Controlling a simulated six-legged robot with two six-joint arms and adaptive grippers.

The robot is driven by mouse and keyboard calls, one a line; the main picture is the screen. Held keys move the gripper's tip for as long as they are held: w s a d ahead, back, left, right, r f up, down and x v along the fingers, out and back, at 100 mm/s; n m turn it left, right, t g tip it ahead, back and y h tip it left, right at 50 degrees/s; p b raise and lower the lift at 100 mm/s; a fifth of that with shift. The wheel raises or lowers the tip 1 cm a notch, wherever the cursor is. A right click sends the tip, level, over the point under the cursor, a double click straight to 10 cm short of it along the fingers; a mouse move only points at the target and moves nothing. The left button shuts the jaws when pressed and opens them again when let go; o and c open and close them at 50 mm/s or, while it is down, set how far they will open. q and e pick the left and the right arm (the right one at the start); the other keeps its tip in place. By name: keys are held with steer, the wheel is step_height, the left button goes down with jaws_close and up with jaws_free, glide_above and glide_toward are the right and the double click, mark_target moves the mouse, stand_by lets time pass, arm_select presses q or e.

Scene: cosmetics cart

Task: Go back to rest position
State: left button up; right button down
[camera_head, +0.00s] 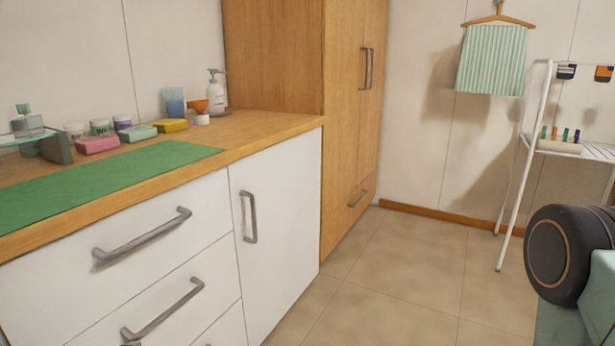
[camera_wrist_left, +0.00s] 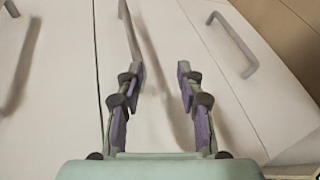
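My left gripper (camera_wrist_left: 161,82) shows in the left wrist view with its two purple-padded fingers spread apart and nothing between them. It points at white cabinet fronts with grey bar handles; I cannot tell the exact distance to them. The head view does not clearly show this gripper. At the right edge of the head view a dark round joint and pale green link of my own body show. My right gripper is outside both views.
A wooden counter (camera_head: 252,131) carries a green mat (camera_head: 110,185), soaps, jars and a pump bottle (camera_head: 215,90). Below are white drawers with protruding handles (camera_head: 143,237). A tall wooden cabinet (camera_head: 275,60) stands behind. A white cart (camera_head: 600,152) stands right. Tiled floor (camera_head: 400,275) between is clear.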

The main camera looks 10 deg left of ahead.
arm_select(q)
steer(key=s+d+f+m+g+h+p, duration=0.1)
steer(key=s+d+f+m+g+p, duration=0.15)
steer(key=s+d+m+g, duration=0.4)
steer(key=s+d+f+m+g+p, duration=0.2)
steer(key=s+d+f+m+g, duration=0.15)
steer(key=s+d+m, duration=0.55)
steer(key=s+d+r+m+g+y+p, duration=0.1)
steer(key=s+r+m+g+p, duration=0.2)
steer(key=s, duration=0.8)
steer(key=shift+r+m+g+p, duration=0.35)
steer(key=shift+r+g+p, duration=0.05)
steer(key=shift+p, duration=0.05)
steer(key=shift+s, duration=0.1)
